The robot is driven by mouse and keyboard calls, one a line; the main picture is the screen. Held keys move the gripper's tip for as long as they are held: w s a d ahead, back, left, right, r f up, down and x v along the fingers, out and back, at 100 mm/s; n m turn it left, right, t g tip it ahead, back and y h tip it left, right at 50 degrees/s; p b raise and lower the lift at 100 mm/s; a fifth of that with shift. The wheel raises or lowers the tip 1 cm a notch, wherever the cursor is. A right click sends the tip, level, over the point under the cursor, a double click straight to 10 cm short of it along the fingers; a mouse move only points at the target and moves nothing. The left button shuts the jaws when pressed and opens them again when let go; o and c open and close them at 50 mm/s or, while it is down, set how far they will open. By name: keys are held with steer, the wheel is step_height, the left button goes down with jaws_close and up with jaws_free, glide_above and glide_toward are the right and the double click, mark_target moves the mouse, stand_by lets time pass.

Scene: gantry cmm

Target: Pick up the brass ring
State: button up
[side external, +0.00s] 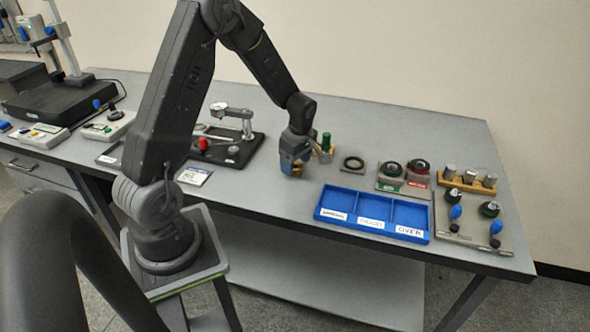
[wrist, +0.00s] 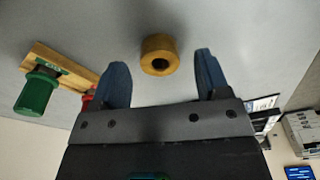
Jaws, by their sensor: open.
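The brass ring (wrist: 157,44) is a short, thick, gold-coloured ring with a dark hole, on the grey table top in the wrist view. It shows between and slightly beyond the tips of my gripper (wrist: 161,60), whose two blue fingers are spread apart with nothing held. In the side external view my gripper (side external: 293,163) points down low over the table. Only a small yellow patch of the ring (side external: 298,169) shows there, partly hidden by the fingers. Whether a finger touches the ring I cannot tell.
A green-handled gauge on a wooden block (wrist: 36,93) stands close by; its green handle also shows in the side external view (side external: 326,141). A blue three-compartment tray (side external: 345,222) lies at the front right. A dark ring on a small plate (side external: 353,163) is to the right.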

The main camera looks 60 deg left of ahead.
steer(key=shift+a+f, duration=0.15)
steer(key=shift+f, duration=0.75)
steer(key=c, duration=1.1)
